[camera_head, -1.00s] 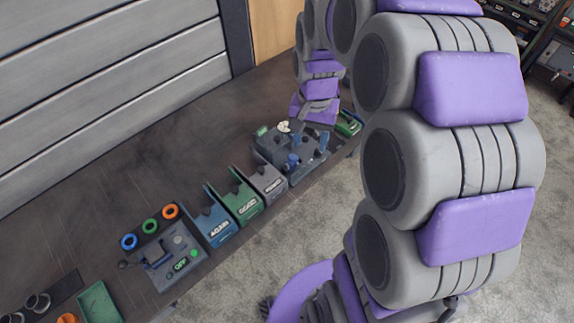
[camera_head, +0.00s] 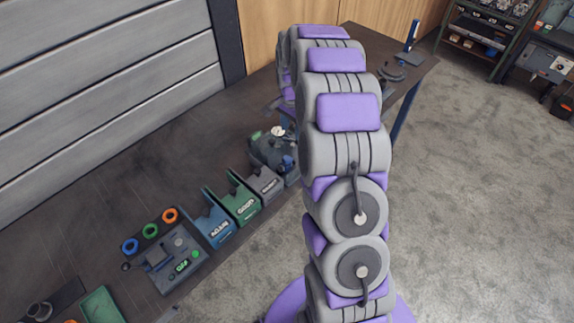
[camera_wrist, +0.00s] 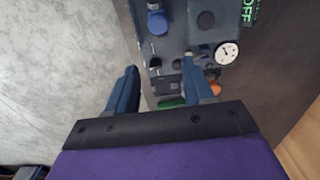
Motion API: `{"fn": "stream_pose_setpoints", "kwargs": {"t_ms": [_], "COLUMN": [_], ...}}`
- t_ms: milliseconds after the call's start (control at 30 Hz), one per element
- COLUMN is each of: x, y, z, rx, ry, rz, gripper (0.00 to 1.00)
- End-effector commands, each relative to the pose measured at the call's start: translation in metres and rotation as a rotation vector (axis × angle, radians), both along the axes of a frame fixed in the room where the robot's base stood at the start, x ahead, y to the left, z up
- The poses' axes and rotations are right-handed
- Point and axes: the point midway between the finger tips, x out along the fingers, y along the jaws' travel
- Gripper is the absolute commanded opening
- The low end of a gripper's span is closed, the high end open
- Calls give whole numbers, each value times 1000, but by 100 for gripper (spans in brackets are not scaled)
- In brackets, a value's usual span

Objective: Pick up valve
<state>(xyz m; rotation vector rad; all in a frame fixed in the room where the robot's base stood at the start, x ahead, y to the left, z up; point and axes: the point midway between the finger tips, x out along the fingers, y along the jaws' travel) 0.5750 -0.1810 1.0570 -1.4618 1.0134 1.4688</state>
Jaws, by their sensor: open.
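My gripper (camera_wrist: 159,64) shows in the wrist view with its two dark blue fingers spread apart and nothing gripped between them. It is over the edge of a grey-blue fixture block (camera_wrist: 180,40) on the bench. A blue knob-like part (camera_wrist: 156,20) stands on that block, ahead of the gap between the fingers. I cannot tell for sure whether this part is the valve. A round white gauge (camera_wrist: 228,53) sits to the right of the right finger. In the head view the block (camera_head: 268,150) is partly covered by my arm, and my gripper is hidden.
Grey, green (camera_head: 240,203) and blue (camera_head: 215,225) bins stand along the bench's front edge. A control panel (camera_head: 170,262) and coloured rings lie further left. The bench (camera_head: 110,200) is clear toward the wall. Open floor (camera_head: 470,230) lies right.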

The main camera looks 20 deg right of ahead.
Motion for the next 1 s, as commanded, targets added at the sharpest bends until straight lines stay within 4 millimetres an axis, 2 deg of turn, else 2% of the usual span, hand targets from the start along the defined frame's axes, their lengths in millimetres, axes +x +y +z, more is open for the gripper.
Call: {"fn": "stream_pose_setpoints", "kwargs": {"t_ms": [100,500,833,1000], "x": [-2,-2,-2,-7], "y": [3,-7,6,12], "z": [-19,-99,-122,-147], "rx": [1,10,-2,4], "ry": [7,4,-2,6], "rz": [3,3,5,5], "gripper": [52,52,52,52]}}
